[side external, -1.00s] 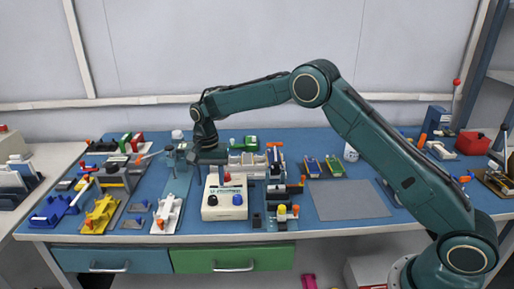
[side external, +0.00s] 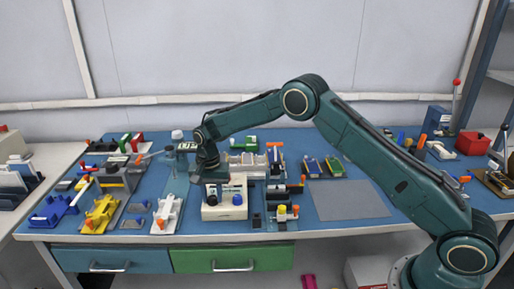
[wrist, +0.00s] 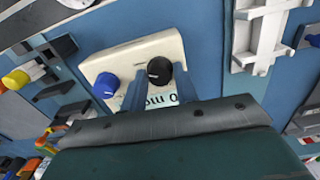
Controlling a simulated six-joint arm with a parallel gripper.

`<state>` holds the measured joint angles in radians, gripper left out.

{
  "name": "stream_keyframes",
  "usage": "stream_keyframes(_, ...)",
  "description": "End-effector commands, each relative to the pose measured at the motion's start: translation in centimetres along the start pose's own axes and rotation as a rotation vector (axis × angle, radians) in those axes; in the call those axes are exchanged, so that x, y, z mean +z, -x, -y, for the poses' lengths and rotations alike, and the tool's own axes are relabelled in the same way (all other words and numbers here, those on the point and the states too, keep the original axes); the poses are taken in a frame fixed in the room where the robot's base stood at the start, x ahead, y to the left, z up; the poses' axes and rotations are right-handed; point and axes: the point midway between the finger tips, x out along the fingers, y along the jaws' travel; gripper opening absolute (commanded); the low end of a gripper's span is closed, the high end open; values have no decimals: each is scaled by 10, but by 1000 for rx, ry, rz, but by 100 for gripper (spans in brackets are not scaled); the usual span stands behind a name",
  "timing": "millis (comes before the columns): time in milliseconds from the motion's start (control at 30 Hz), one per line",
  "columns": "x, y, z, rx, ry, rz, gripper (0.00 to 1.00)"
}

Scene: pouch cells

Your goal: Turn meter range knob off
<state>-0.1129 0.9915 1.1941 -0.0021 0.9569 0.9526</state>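The meter (side external: 225,214) is a cream box on the blue bench, with a black knob (side external: 212,200) and a blue knob (side external: 237,199) on its front part. In the wrist view the meter (wrist: 135,55) shows the blue knob (wrist: 106,85) at left and the black knob (wrist: 159,70) beside it. My gripper (side external: 212,184) points down over the left part of the meter. In the wrist view my gripper (wrist: 160,85) is open, its two fingers apart on either side of the black knob. Whether they touch it I cannot tell. The meter's face is partly hidden.
A white fixture (side external: 167,214) stands left of the meter, and a fixture with a yellow knob (side external: 282,212) stands to its right. A grey mat (side external: 350,200) farther right is bare. Two drawers are below the bench's front edge.

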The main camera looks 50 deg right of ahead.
Motion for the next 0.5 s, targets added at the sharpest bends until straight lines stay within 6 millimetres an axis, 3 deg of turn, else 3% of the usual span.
stream_keyframes(33, 0, 0, 0, 0, 0, 0, 19)
stream_keyframes(100, 0, 0, 0, 0, 0, 0, 6)
stream_keyframes(133, 0, 0, 0, 0, 0, 0, 4)
stream_keyframes(500, 0, 0, 0, 0, 40, -1, 4)
